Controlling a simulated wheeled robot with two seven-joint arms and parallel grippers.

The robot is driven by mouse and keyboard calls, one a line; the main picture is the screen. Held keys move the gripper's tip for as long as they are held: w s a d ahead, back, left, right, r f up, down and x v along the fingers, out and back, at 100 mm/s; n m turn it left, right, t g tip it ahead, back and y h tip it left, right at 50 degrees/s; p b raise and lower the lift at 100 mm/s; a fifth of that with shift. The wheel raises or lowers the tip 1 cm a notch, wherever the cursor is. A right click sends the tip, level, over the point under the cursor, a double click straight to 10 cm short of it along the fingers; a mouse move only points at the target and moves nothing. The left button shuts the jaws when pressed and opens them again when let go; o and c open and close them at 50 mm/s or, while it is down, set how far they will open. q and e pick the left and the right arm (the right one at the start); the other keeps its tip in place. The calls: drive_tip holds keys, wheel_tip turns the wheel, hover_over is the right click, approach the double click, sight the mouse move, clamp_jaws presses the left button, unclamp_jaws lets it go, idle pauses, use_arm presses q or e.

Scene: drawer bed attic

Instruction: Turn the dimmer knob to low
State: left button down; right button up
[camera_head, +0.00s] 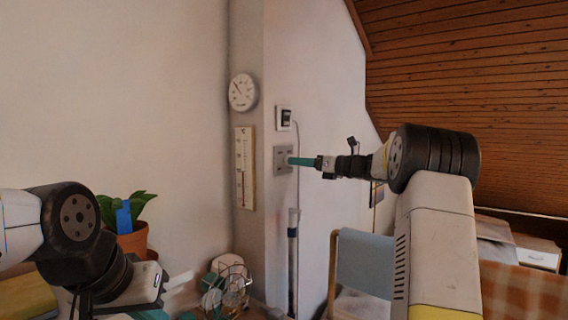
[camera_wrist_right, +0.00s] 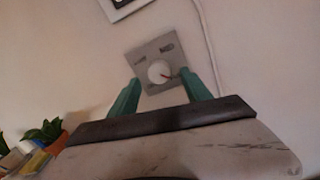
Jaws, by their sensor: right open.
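The dimmer is a grey square plate (camera_head: 280,159) on the white wall pillar in the head view. It also shows in the right wrist view (camera_wrist_right: 145,54). Two small dark labels on the plate are too blurred to read. My right gripper (camera_head: 291,161) points at the plate, its teal fingers hiding the knob in the head view. In the right wrist view it is open (camera_wrist_right: 160,80), with one finger on each side of the knob; contact cannot be told. My left gripper is mostly cut off at the bottom left (camera_head: 152,314).
A white-framed switch or thermostat (camera_head: 285,118) with a cable is just above the plate. A dial gauge (camera_head: 242,92) and a thermometer (camera_head: 245,167) hang to the left.

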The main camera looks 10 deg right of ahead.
drive_tip(key=x, duration=0.3)
drive_tip(key=shift+w+a, duration=0.15)
drive_tip(key=shift+w, duration=0.05)
drive_tip(key=shift+c, duration=0.3)
clamp_jaws()
